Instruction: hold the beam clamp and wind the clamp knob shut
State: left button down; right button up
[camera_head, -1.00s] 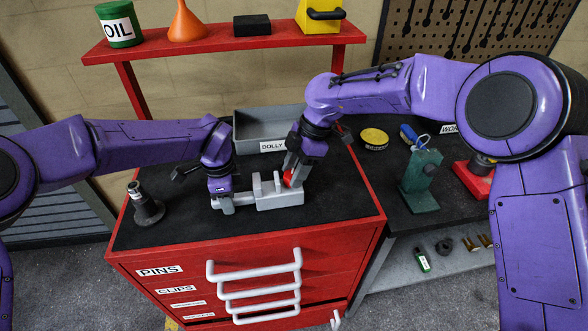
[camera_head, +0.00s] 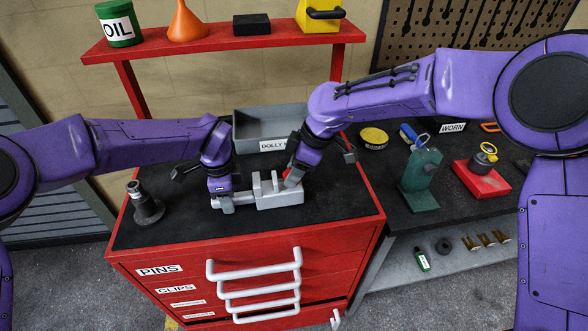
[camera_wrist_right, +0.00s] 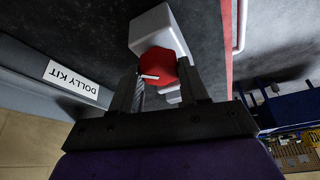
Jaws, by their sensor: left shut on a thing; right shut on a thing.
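The grey beam clamp (camera_head: 277,199) lies on the black top of the red tool cabinet. My left gripper (camera_head: 222,203) is shut on the left end of the clamp. The red clamp knob (camera_wrist_right: 160,66) sits between the fingers of my right gripper (camera_wrist_right: 160,82) in the right wrist view, and they are shut on it. A pale mark shows on the knob's face. In the head view the knob (camera_head: 287,173) is mostly hidden by my right gripper (camera_head: 291,176).
A grey bin (camera_head: 245,133) labelled for a dolly kit stands behind the clamp. A dark stand (camera_head: 146,207) is at the left of the cabinet top. A green block (camera_head: 420,181), a yellow tin (camera_head: 374,138) and a red tray (camera_head: 482,184) are on the right bench.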

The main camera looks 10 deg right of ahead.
jog(key=shift+w+r, duration=0.1)
dwell(0.3)
jog(key=o, duration=1.1)
jog(key=shift+c, duration=0.2)
jog(key=v, duration=1.2)
jog(key=a+f+n, duration=0.1)
jog(key=f+n, duration=0.1)
jog(key=f, duration=0.2)
jog(key=w+a+f+n+g, duration=0.1)
jog(key=f+n, duration=0.1)
jog(key=f, duration=0.1)
jog(key=a+f+n+g, duration=0.1)
jog(key=a+f, duration=0.1)
jog(key=f, duration=0.2)
jog(key=shift+w+f+n, duration=0.3)
jog(key=shift+n, duration=0.1)
